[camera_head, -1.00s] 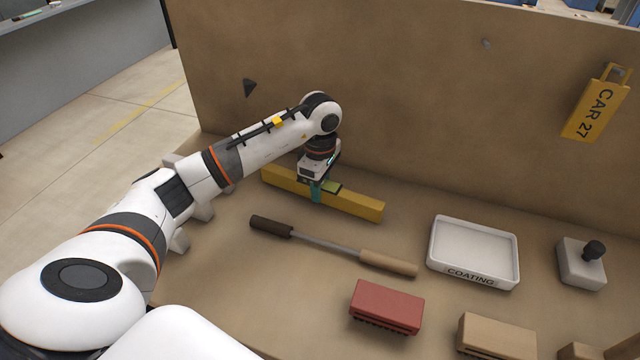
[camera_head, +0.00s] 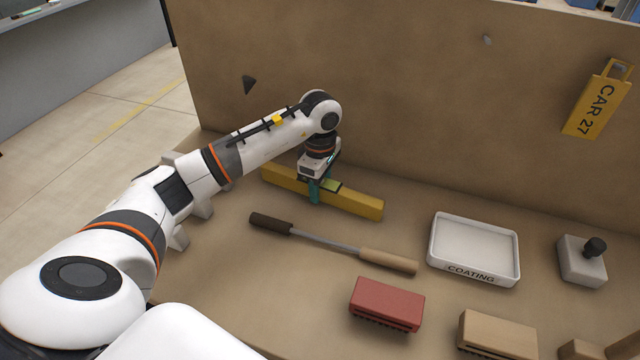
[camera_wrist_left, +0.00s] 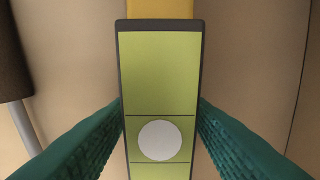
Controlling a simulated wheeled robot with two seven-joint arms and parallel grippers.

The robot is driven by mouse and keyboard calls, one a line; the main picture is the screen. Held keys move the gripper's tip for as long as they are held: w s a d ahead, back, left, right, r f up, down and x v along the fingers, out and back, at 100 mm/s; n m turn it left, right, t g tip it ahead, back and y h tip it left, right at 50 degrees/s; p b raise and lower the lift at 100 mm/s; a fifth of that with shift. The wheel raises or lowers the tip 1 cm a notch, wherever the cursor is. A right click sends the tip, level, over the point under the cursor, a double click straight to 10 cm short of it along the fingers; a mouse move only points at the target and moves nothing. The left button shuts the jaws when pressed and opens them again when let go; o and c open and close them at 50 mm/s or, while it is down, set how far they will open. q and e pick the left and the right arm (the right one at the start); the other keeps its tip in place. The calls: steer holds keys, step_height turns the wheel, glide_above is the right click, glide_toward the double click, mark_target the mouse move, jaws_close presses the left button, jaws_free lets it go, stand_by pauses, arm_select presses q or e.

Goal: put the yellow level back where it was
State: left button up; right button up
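The yellow level (camera_head: 357,202) lies flat on the bench near the foot of the brown back wall. My left gripper (camera_head: 319,188) is over its middle, pointing down, with one teal finger on each side of the level. The fingers look a little spread, so it appears open around the level. In the left wrist view, the level's green panel (camera_wrist_left: 160,85) with a white disc fills the middle, between both fingers. The fingertips are hidden beside the level. My right gripper is not in view.
A yellow CAR 27 tag (camera_head: 596,103) hangs on the wall.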

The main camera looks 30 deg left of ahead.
arm_select(q)
steer(key=shift+o, duration=0.9)
step_height(320, 180, up, 12)
